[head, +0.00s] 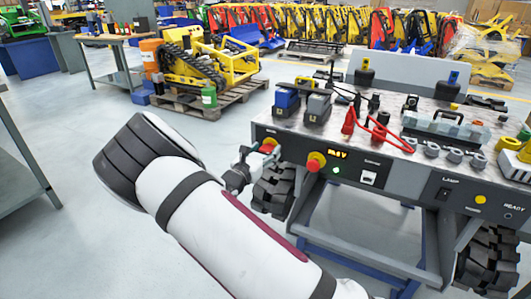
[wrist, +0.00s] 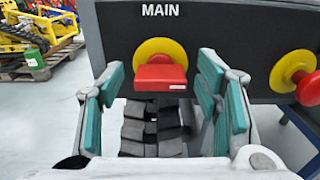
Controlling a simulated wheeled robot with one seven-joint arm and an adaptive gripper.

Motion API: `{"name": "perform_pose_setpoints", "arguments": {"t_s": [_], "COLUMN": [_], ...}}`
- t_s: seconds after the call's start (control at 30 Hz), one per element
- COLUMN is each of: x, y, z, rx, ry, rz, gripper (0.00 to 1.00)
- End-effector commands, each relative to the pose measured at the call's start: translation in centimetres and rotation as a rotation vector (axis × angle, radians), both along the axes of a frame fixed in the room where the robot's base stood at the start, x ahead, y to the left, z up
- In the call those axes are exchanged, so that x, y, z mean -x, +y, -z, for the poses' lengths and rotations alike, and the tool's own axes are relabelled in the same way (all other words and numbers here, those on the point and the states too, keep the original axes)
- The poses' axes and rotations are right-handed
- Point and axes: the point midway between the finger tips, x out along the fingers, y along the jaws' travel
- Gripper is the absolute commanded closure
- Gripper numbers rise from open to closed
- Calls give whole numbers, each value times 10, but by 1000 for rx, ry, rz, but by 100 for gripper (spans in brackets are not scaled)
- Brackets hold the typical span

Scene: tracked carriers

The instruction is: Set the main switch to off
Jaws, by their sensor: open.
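The main switch (wrist: 160,72) is a red, block-shaped handle on a round yellow plate, under the white word MAIN on the dark panel front. Its handle lies level in the wrist view. The main switch (head: 268,146) also shows in the head view, at the left end of the panel, partly behind my gripper. My gripper (wrist: 160,92) is open and empty, its teal-padded fingers to the left and right of the handle, with gaps on both sides. In the head view my gripper (head: 243,168) is just in front of the panel's left end.
A red knob on a yellow collar (head: 316,161) sits right of the main switch, close to the right finger in the wrist view. A lit display (head: 338,153), a green light and a LAMP switch (head: 444,193) are farther right.

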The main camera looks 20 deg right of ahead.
Motion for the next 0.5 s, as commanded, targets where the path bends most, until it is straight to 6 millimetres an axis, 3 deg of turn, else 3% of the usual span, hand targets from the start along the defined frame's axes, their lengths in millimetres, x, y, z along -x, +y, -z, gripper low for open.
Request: {"name": "perform_pose_setpoints", "arguments": {"t_s": [0.4,0.5], "x": [-6,-6], "y": [-5,-5], "z": [-1,-1], "rx": [1,1], "ry": [-1,-1], "rz": [-1,0], "gripper": [42,64]}}
